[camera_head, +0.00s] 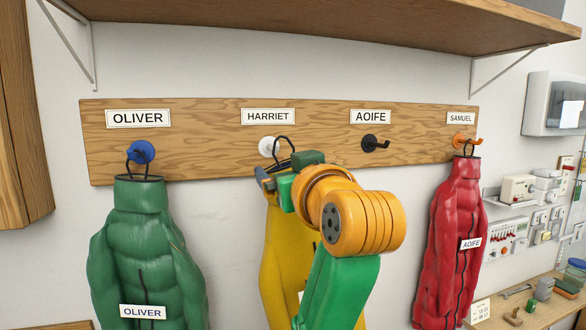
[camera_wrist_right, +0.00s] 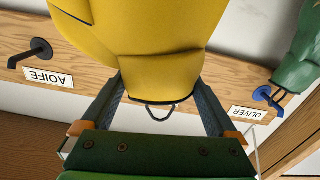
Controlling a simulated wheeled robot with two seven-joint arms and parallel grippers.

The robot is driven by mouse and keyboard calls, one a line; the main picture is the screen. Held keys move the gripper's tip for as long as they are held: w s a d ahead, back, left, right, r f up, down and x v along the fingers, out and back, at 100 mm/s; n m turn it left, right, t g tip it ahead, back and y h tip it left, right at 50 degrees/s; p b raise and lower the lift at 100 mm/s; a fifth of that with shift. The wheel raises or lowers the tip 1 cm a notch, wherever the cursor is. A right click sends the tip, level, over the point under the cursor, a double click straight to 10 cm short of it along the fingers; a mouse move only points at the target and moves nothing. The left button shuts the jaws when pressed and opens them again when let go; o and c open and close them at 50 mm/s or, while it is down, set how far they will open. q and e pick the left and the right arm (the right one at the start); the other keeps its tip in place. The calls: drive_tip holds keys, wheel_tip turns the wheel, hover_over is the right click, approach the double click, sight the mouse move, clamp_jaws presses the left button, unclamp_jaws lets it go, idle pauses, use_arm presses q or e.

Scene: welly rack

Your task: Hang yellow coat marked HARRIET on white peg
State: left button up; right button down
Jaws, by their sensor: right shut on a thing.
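The yellow coat (camera_head: 283,245) hangs upright below the HARRIET label (camera_head: 268,116); my right arm covers much of it, and its name tag cannot be read. My right gripper (camera_head: 275,178) is shut on the coat's collar; the wrist view shows the yellow coat (camera_wrist_right: 140,45) between both fingers of the right gripper (camera_wrist_right: 162,90). The coat's black loop (camera_head: 284,138) stands up beside the white peg (camera_head: 267,147), overlapping its right edge. I cannot tell whether the loop is around the peg. The left gripper is out of view.
The green OLIVER coat (camera_head: 143,245) hangs on the blue peg (camera_head: 141,152) at left. A red coat (camera_head: 456,235) tagged AOIFE hangs on the orange peg (camera_head: 466,141) under SAMUEL. The black peg (camera_head: 374,143) is empty. A wooden shelf (camera_head: 330,25) juts out above.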

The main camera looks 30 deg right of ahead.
drive_tip(key=shift+p+x, duration=0.7)
drive_tip(key=shift+x, duration=1.7)
drive_tip(key=shift+w+d+f+b, duration=0.2)
drive_tip(key=shift+w+f+b, duration=0.15)
drive_tip(key=shift+w+f, duration=0.45)
drive_tip(key=shift+s+f, duration=0.1)
unclamp_jaws()
drive_tip(key=shift+a, duration=0.1)
